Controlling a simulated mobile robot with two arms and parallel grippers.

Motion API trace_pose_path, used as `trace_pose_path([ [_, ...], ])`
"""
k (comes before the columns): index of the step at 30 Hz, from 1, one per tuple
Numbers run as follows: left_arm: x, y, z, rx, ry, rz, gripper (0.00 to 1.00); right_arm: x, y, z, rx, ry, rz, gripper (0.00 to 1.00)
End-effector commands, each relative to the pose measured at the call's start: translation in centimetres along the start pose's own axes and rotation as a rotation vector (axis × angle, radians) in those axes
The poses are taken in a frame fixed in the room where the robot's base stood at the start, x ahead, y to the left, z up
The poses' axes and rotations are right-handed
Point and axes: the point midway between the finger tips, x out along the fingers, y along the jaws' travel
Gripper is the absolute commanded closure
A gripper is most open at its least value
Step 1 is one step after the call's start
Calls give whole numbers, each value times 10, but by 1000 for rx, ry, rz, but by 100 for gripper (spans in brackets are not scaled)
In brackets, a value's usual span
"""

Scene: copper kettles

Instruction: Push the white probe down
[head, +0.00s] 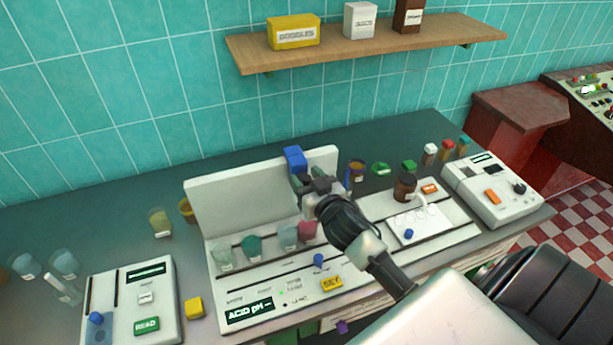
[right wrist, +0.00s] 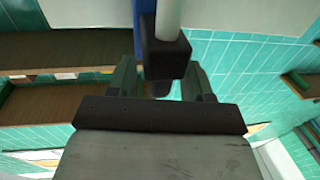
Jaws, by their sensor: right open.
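The white acid pH machine (head: 262,190) stands on the dark counter, with a back panel and several beakers in a row. A blue block (head: 295,158) sits at the top of its panel. My right gripper (head: 308,184) is open just below and in front of that block. In the right wrist view, a white rod (right wrist: 168,18), apparently the probe, runs into a black block (right wrist: 166,55). This block shows between the spread fingers of the right gripper (right wrist: 159,82); I cannot tell if they touch it. The head view hides the rod behind the gripper. My left gripper is out of view.
A brown bottle (head: 405,187) is to the right. A device with a green READ button (head: 147,325) is at left. A wooden shelf (head: 370,44) hangs above.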

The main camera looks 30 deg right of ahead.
Motion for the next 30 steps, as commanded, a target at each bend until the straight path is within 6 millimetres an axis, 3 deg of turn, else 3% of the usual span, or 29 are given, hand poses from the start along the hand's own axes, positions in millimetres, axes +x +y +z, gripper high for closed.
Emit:
trace_pose_path([
  [6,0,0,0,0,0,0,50,0,0,0,0,0,0,49],
  [17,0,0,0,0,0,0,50,0,0,0,0,0,-1,100],
  [22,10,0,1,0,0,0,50,0,-1,13,1,-1,-1,100],
  [30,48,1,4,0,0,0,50,0,-1,62,3,0,-1,100],
])
